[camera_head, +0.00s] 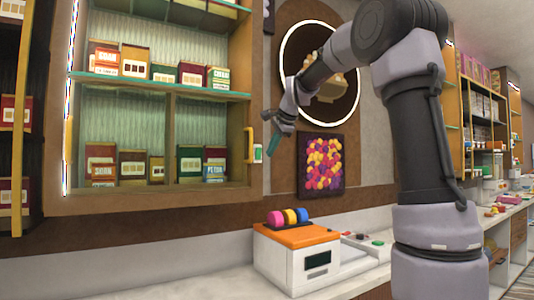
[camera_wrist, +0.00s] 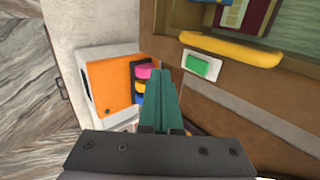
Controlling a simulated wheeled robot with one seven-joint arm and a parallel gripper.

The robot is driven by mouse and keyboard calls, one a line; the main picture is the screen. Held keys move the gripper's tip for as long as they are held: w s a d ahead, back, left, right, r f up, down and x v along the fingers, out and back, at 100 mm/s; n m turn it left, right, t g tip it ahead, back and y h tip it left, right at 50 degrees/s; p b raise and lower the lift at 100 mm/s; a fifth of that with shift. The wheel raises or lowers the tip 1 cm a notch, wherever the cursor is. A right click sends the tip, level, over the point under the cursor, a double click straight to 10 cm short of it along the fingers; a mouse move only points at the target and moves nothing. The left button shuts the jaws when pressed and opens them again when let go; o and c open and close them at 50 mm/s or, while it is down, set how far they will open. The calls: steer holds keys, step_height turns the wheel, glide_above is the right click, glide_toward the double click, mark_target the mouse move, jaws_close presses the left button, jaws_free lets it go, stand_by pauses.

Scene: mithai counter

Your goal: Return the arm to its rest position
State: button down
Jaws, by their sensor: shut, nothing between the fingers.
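My gripper (camera_head: 273,143) is in the air in front of the wall, just right of the wall cabinet, at the end of my raised and bent arm. Its green fingers also show in the wrist view (camera_wrist: 163,100), pressed together with nothing between them. In the wrist view the fingers point down towards the counter side, with the orange-topped machine to their left and the cabinet's yellow handle to their upper right.
The cabinet (camera_head: 158,195) holds several boxes and has a yellow handle (camera_head: 250,145). A green button (camera_wrist: 202,66) is on a white plate near it. The white machine with the orange top (camera_head: 297,236) stands on the counter (camera_head: 215,284). A colourful picture (camera_head: 322,165) hangs behind.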

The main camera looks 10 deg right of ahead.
steer(key=s+d+r, duration=0.2)
steer(key=s+r, duration=0.2)
steer(key=s, duration=0.2)
steer(key=s+f+n, duration=0.3)
steer(key=s+f, duration=0.3)
steer(key=s, duration=0.3)
steer(key=s+d+f+n, duration=0.1)
steer(key=s+f+n, duration=0.2)
steer(key=s, duration=0.7)
steer(key=s+d+f+n, duration=0.1)
steer(key=s+f+n, duration=0.3)
steer(key=s+f, duration=0.4)
steer(key=shift+s+f+g+h, duration=0.35)
steer(key=shift+s+g+h, duration=0.05)
steer(key=shift+s, duration=0.35)
